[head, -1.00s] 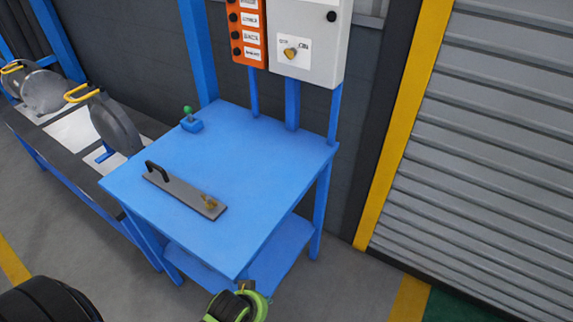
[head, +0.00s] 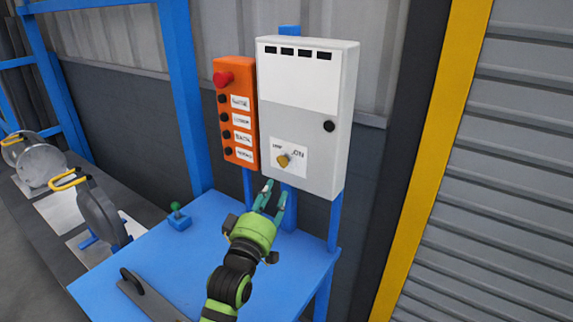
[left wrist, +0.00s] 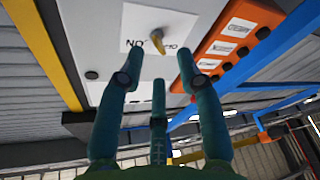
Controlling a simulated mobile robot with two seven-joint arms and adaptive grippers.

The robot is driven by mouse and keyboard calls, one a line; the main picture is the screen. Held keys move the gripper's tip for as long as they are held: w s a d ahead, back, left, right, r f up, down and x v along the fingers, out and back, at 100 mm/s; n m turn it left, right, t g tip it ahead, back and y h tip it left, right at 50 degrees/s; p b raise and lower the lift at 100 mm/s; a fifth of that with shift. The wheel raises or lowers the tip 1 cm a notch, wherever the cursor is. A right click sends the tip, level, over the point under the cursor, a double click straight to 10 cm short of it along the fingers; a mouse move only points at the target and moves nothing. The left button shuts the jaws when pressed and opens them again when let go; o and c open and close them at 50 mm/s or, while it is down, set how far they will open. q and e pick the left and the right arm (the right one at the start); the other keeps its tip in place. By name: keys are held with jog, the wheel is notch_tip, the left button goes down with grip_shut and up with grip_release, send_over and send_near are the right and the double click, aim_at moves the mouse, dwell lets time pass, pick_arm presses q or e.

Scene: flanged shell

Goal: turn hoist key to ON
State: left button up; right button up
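The hoist key (head: 284,160) is a small brass key on a white OFF/ON label on the front of the grey control box (head: 303,95). Its exact angle is too small to tell in the head view. My left gripper (head: 275,188) is just below the key, in front of the box's lower edge, with its fingers spread and empty. In the left wrist view the picture is inverted; the key (left wrist: 158,40) sticks out beyond the open fingertips, apart from them. My right gripper is not in view.
An orange button panel (head: 236,115) with a red knob adjoins the box on the left. The blue table (head: 170,265) below bears a green-topped joystick (head: 179,217) and a bar with a black handle (head: 135,285). A roller shutter (head: 510,170) is at the right.

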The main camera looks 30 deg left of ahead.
aim_at(284, 161)
pick_arm(q)
jog(key=shift+n+t, duration=0.4)
jog(key=w+r+p, duration=0.1)
jog(key=w, duration=0.1)
jog(key=w+a+r, duration=0.1)
jog(key=w, duration=0.1)
jog(key=w+r+p, duration=0.1)
jog(key=w, duration=0.1)
jog(key=shift+a+r+p, duration=0.2)
jog(key=shift+r+p, duration=0.1)
jog(key=shift+r, duration=0.05)
jog(key=shift+w, duration=0.3)
grip_shut()
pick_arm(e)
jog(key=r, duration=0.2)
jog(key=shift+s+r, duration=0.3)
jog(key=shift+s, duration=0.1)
